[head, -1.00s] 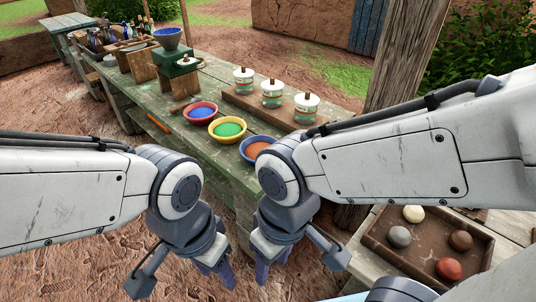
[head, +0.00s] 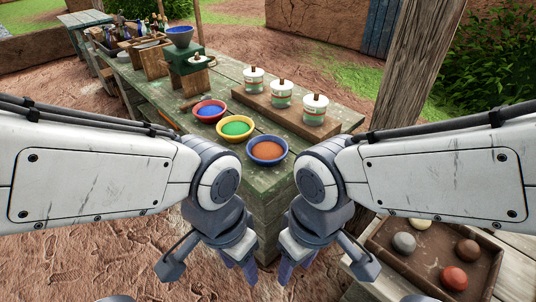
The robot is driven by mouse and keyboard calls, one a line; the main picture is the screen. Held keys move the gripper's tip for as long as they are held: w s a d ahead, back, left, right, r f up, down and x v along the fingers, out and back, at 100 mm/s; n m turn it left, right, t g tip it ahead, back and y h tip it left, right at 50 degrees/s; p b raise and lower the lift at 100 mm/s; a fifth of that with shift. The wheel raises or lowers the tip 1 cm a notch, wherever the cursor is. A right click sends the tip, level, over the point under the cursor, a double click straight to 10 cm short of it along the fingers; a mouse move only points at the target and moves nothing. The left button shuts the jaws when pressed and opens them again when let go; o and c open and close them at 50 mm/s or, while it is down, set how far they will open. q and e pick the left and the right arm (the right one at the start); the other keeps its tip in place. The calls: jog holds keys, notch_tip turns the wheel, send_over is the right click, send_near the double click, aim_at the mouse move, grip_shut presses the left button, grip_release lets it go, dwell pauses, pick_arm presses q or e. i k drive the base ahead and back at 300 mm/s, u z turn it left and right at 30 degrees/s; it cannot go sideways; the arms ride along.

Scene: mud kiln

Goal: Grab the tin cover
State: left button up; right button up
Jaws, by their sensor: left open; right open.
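The left tin (head: 254,80), the middle tin (head: 281,94) and the right tin (head: 315,109) each have a white cover with a brown knob; the right tin's cover (head: 316,99) is nearest. My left gripper (head: 243,278) and my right gripper (head: 290,272) point down in front of the table's near end, below and apart from the tins. Both are open and nothing shows between their fingers, though the fingertips are partly hard to make out.
Bowls of blue (head: 209,111), green (head: 236,128) and orange (head: 267,150) powder sit before the tins. A stand with a blue bowl (head: 180,36) is further back. A wooden post (head: 415,65) rises at right, above a tray (head: 425,262) of several balls.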

aim_at(123, 57)
jog(key=u, duration=0.15)
jog(key=i, duration=0.3)
jog(key=u, duration=1.05)
jog(key=i, duration=1.8)
jog(key=u, duration=0.85)
jog(key=i, duration=2)
jog(key=z, duration=0.35)
jog(key=i, duration=1.85)
jog(key=z, duration=1.4)
jog(key=i, duration=1.15)
jog(key=z, duration=0.75)
